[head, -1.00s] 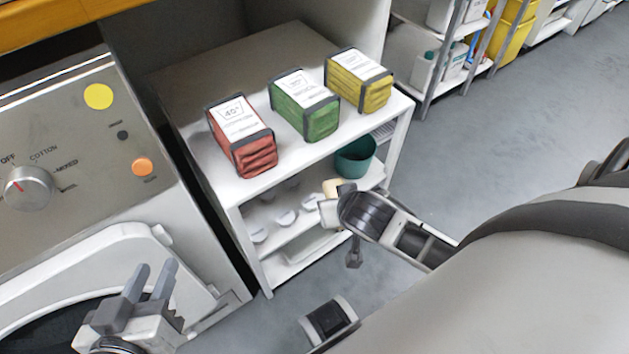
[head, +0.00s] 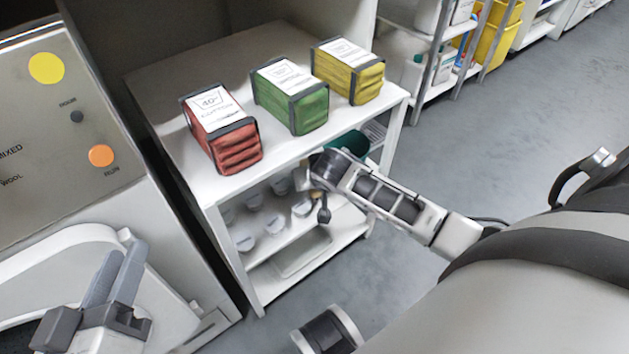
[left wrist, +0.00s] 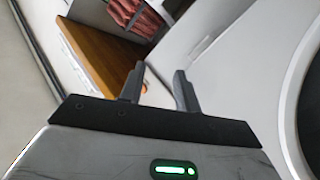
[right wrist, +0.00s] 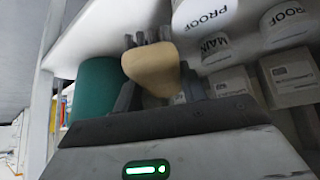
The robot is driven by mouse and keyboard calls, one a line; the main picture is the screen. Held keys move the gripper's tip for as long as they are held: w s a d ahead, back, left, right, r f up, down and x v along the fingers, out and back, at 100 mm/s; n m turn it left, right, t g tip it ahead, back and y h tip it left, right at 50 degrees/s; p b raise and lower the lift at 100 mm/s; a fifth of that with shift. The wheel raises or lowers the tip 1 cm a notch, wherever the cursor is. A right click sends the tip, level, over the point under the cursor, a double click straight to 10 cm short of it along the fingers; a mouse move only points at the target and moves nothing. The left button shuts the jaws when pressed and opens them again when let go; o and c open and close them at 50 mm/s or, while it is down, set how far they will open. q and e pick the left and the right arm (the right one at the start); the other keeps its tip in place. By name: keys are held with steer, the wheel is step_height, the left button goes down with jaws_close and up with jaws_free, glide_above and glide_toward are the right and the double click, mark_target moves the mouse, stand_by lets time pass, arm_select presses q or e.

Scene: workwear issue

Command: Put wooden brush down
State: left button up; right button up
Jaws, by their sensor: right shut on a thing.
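In the right wrist view the brush is between a teal bin (right wrist: 95,95) and white labelled tubs (right wrist: 205,20). My left gripper (head: 123,254) is open and empty in front of the washing machine.
Red (head: 222,132), green (head: 290,97) and yellow (head: 349,72) fabric bundles stand on the unit's top. White tubs (head: 268,222) and a shallow tray (head: 302,254) occupy its lower shelves. The washing machine (head: 60,130) is at the left. Grey floor is clear at the right.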

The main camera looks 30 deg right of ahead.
arm_select(q)
steer(key=shift+r, duration=0.1)
arm_select(e)
steer(key=shift+w, duration=0.1)
steer(key=shift+f, duration=0.1)
steer(key=shift+f, duration=0.25)
steer(key=o, duration=1)
steer(key=shift+r, duration=0.1)
steer(key=shift+p+v, duration=0.8)
steer(key=shift+v, duration=0.35)
steer(key=p+v, duration=0.2)
steer(key=v, duration=0.3)
steer(key=shift+w+r+p, duration=0.1)
steer(key=shift+w+p, duration=0.05)
steer(key=shift+p, duration=0.25)
arm_select(q)
steer(key=shift+s+a+f+m+g+y, duration=0.1)
steer(key=shift+a+f+m+g+y, duration=0.45)
steer(key=shift+f+m+y, duration=0.2)
arm_select(e)
steer(key=shift+s+r, duration=0.2)
steer(key=shift+s, duration=0.05)
